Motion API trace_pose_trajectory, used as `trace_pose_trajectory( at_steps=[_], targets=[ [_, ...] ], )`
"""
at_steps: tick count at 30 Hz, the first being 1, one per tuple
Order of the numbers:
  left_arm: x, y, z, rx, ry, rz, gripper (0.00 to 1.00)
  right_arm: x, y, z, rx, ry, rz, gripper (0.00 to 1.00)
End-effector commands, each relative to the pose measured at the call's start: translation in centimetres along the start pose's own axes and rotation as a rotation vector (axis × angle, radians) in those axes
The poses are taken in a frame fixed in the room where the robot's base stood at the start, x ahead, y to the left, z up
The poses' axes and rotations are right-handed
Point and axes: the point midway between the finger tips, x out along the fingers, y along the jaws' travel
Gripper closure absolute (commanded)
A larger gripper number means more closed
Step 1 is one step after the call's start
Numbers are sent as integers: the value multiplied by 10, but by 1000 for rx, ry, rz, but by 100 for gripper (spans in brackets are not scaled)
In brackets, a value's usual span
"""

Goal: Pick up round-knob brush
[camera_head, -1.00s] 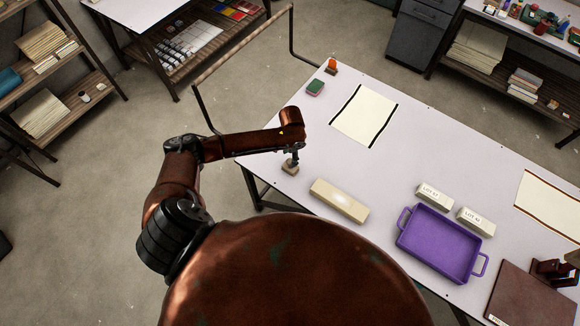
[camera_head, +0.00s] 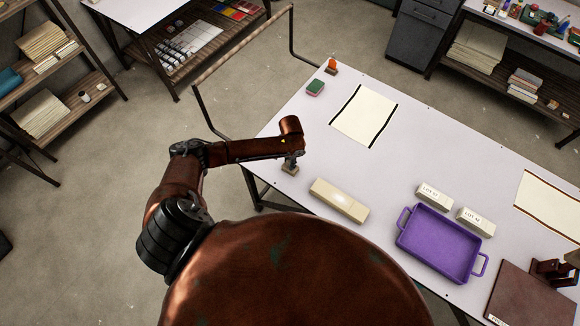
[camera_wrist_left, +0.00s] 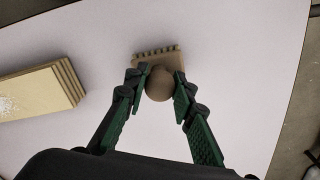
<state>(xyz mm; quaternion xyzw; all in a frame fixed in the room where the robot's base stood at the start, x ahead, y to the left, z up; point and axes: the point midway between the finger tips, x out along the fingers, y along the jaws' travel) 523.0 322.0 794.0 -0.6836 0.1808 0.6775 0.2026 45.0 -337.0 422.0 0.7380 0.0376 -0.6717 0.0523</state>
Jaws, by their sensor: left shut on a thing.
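The round-knob brush (camera_head: 289,169) is a small tan block at the left part of the table. In the left wrist view its round knob (camera_wrist_left: 159,85) sits between my two fingers, and its toothed far edge (camera_wrist_left: 158,50) shows beyond them. My left gripper (camera_head: 291,160) is upright over the brush and shut on the knob; it also shows in the left wrist view (camera_wrist_left: 160,88). I cannot tell whether the brush touches the table or is slightly raised. My right gripper is not recognisable in these views.
A long cream block (camera_head: 339,200) lies right of the brush. A purple tray (camera_head: 481,266) and two labelled boxes (camera_head: 434,195) stand farther right. The table (camera_head: 420,150) is clear mid-surface.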

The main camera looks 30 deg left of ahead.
Motion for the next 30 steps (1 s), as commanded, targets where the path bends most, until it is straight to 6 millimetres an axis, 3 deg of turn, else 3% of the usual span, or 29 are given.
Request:
trace_pose_trajectory(
  at_steps=[8,19,26,30],
  targets=[
    [0,0,0,0,0,-1,100,0,1,0,-1,0,1,60],
    [-5,-1,0,0,2,-1,100,-1,5,1,-2,-1,5,60],
    [-34,-2,-1,0,4,-1,100,-3,6,1,-3,-1,6,60],
    [-62,21,10,4,4,2,100,-6,6,0,-2,-1,6,60]
  ],
)
